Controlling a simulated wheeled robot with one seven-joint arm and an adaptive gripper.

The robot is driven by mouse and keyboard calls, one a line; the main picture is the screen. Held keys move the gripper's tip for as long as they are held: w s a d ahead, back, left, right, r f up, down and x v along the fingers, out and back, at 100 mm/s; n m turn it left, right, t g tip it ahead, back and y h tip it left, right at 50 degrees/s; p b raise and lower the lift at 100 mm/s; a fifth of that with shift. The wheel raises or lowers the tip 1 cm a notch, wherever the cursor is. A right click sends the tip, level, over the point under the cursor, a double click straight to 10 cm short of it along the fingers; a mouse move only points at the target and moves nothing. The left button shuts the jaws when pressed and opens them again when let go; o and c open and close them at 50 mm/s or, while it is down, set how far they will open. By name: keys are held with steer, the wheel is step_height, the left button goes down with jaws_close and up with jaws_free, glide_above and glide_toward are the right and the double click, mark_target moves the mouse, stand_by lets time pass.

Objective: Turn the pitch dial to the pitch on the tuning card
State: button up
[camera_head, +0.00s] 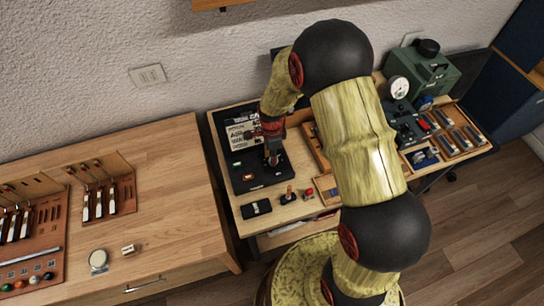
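A black open case (236,185) stands on the wooden bench left of my arm. A pale card with dark print (239,135) shows in its raised back, partly covered by my gripper; its text is too small to read for certain. My gripper (272,160) points down over the right part of the case's panel. I cannot tell whether it touches the panel, or whether its fingers are open or shut. No pitch dial can be made out; the panel under the fingers is hidden. A small lit greenish-white spot (249,177) shows on the panel.
A small black box (256,208), a wooden-handled tool (289,195) and a red-ended item (308,193) lie in front of the case. A green machine (420,70) stands back right.

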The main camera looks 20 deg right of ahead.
steer(key=shift+m, duration=0.5)
steer(key=o, duration=1.1)
step_height(320, 180, up, 12)
steer(key=shift+w, duration=0.1)
stand_by(0.6)
